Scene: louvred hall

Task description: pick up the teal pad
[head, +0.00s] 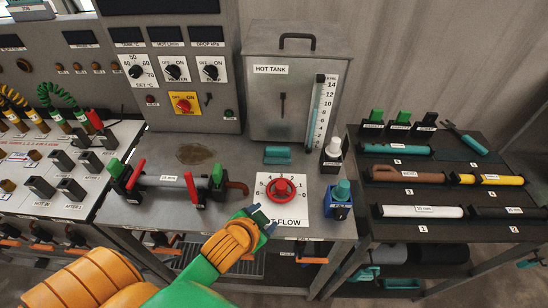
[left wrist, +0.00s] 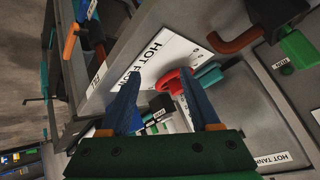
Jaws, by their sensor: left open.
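The teal pad (head: 277,155) is a small flat-looking block on the grey bench top, in front of the hot tank and behind the red flow knob (head: 281,189). A teal piece beside the red knob in the left wrist view (left wrist: 208,76) appears to be the same pad. My left gripper (head: 260,222) has blue fingers and is open and empty. It is near the front edge of the bench by the flow label, apart from the pad. In the left wrist view its spread fingers (left wrist: 168,108) frame the label and knob. My right gripper is not in view.
The hot tank (head: 295,90) stands behind the pad. A blue block with a teal top (head: 339,200) and a white-capped bottle (head: 331,151) stand to the right. A clamped grey tube (head: 163,181) lies left. A dark rack (head: 440,170) holds several coloured tubes.

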